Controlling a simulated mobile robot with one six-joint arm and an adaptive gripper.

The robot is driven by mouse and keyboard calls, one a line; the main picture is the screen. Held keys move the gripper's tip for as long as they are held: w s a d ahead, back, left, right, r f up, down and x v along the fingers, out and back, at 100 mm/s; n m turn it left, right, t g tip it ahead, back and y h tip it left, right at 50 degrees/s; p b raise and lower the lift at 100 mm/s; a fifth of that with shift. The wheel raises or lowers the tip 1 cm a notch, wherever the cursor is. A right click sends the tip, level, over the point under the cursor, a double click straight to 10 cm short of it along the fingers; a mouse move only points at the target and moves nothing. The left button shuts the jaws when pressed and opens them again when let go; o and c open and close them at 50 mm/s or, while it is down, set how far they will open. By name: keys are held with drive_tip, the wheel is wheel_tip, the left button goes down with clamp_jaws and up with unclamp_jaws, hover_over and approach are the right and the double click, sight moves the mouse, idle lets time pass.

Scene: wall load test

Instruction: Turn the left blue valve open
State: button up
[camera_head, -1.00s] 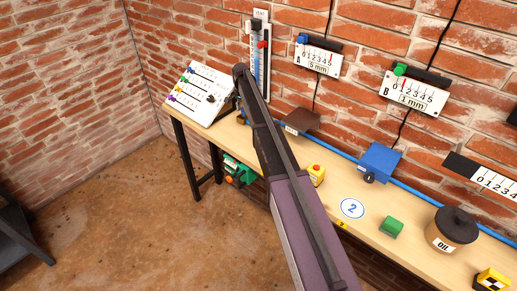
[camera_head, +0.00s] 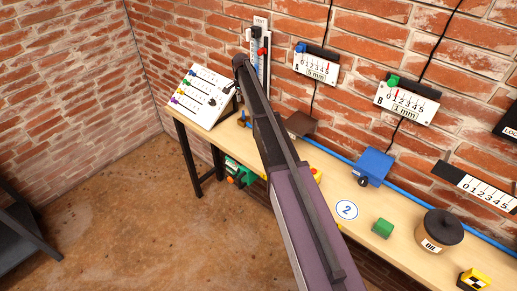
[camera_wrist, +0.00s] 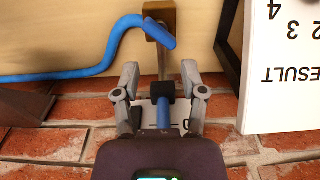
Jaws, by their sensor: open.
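In the wrist view a brass valve body (camera_wrist: 160,22) with a blue handle (camera_wrist: 159,36) is at the top centre, where a blue hose (camera_wrist: 90,66) ends. The handle lies slanted across the body. My gripper (camera_wrist: 160,74) is open, with the fingertips pointing toward the valve and short of it. Between the fingers is a black fitting (camera_wrist: 163,89) with a blue tube below it; neither finger visibly grips it. In the head view my arm runs up across the middle and its end covers part of the gauge (camera_head: 264,50).
A white panel with coloured knobs (camera_head: 205,92) stands on the bench's left end. In the wrist view a white numbered board (camera_wrist: 285,75) is close on the right, and brick wall lies below. A blue box (camera_head: 374,165) and an oil pot (camera_head: 440,228) stand farther right.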

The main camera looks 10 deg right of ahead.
sight(243, 113)
drive_tip(key=shift+r+p, duration=2.45)
drive_tip(key=shift+r, duration=0.3)
drive_tip(key=s+f+n+b, duration=0.2)
drive_tip(key=s+f+b, duration=0.1)
drive_tip(key=s, duration=0.7)
drive_tip(key=s+f+n+b, duration=0.2)
drive_tip(key=s+n, duration=0.1)
drive_tip(key=s, duration=0.7)
drive_tip(key=s+f+n+b, duration=0.2)
drive_tip(key=s+f+b, duration=0.1)
drive_tip(key=s, duration=0.8)
drive_tip(key=shift+f+b, duration=0.35)
drive_tip(key=shift+d, duration=0.1)
drive_tip(key=s+n, duration=0.3)
drive_tip(key=s, duration=1.1)
drive_tip(key=shift+s+n, duration=0.2)
drive_tip(key=shift+n, duration=0.2)
drive_tip(key=shift+d, duration=0.1)
